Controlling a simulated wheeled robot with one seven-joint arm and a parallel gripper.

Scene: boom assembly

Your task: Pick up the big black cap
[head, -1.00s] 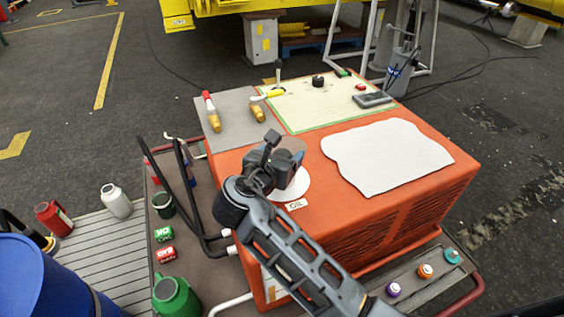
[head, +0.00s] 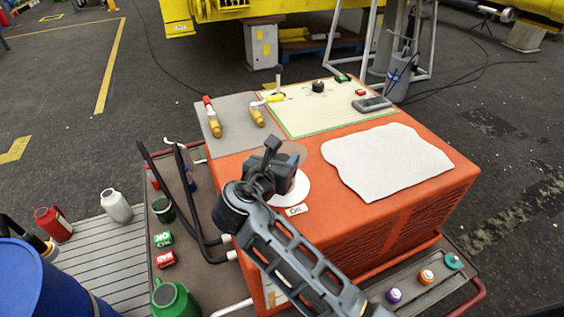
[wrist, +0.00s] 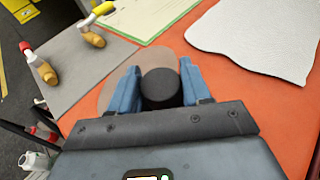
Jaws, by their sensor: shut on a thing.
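The big black cap (wrist: 160,88) is round and dark and shows in the wrist view between the two blue fingers of my gripper (wrist: 161,86). The fingers are shut on its left and right sides. It sits over a round patch on the orange machine top; I cannot tell whether it is still touching the surface. In the head view my gripper (head: 275,165) is above the white disc near the OIL label (head: 297,210), and my own wrist hides the cap there.
Several small caps and cans stand on the surrounding ledge.

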